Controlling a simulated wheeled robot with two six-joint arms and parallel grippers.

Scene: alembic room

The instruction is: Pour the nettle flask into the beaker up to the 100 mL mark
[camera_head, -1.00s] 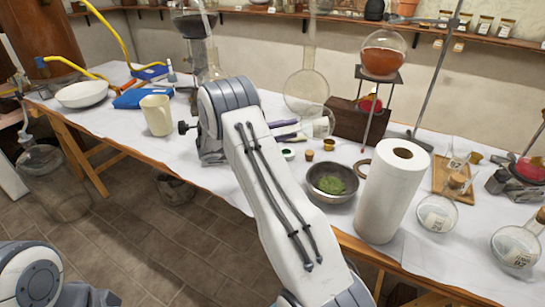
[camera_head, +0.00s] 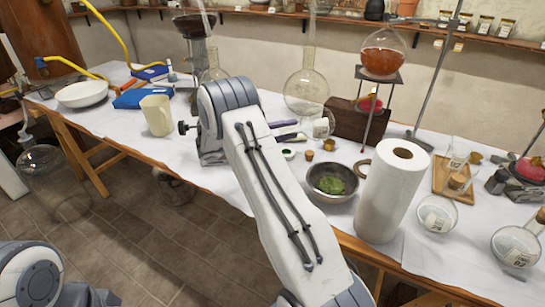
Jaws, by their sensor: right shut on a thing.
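My right arm crosses the middle of the view and hides part of the table. Beyond it, the two dark fingers of my right gripper (camera_head: 299,130) show, shut on a small round glass flask (camera_head: 323,126) with a white label. The flask looks tilted on its side; I cannot read its label or see its contents clearly. Other round labelled flasks stand at the right, one with a cork (camera_head: 438,213) and one near the right edge (camera_head: 516,246). I cannot make out the beaker; my arm may hide it. My left gripper is out of view.
A paper towel roll (camera_head: 393,195) and a metal bowl with green stuff (camera_head: 345,187) stand near the front edge. A large clear flask (camera_head: 305,90) and an amber flask on a stand (camera_head: 383,55) are behind. A cream jug (camera_head: 157,116) stands left.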

